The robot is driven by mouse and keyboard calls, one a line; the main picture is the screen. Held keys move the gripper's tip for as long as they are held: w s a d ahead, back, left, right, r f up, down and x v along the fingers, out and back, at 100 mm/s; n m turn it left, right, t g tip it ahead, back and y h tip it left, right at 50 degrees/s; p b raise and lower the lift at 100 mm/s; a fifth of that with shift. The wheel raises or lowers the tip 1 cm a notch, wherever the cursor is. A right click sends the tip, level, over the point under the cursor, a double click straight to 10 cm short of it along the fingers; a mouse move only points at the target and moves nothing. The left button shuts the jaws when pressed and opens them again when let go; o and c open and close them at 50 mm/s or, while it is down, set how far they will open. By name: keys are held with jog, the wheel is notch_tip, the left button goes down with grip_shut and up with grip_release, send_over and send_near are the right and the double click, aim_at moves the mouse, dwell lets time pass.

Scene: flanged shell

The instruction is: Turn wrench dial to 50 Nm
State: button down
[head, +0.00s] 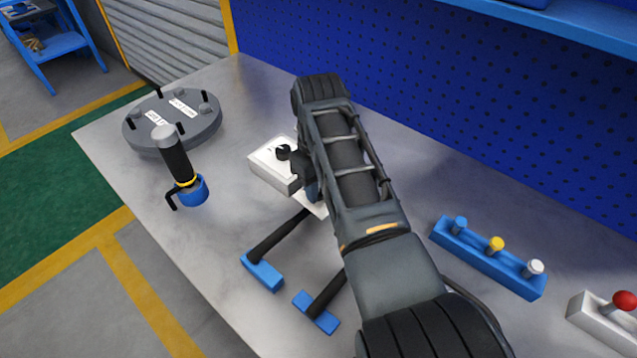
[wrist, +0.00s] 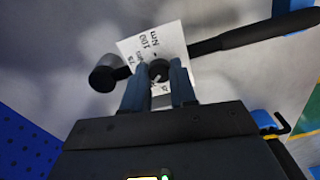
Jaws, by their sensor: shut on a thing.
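The black wrench shows in the wrist view, with its round head (wrist: 104,78) at left and its handle (wrist: 255,33) running to the upper right. A white scale card (wrist: 150,42) beside it carries "100", "Nm" and "75". My gripper (wrist: 158,78) is shut on the small dark dial knob (wrist: 158,70) in front of the card. The pointer's exact reading is too small to tell. In the head view my arm hides most of the dial; a corner of the card (head: 318,209) shows. A dark bar (head: 278,238) rests on a blue foot there.
A white box (head: 274,178) stands behind the gripper. A grey flanged cover (head: 205,128) with studs lies at the back left, with an upright black-handled tool (head: 176,158) before it. A blue block (head: 470,250) with several knobs and a red-button box (head: 600,325) stand right.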

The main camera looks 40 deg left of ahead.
jog(key=shift+m, duration=0.6)
jog(key=c, duration=0.9)
grip_release()
jog(key=shift+r, duration=0.1)
notch_tip(320, 180, up, 8)
jog(key=shift+f+b, duration=0.2)
jog(key=shift+b, duration=0.15)
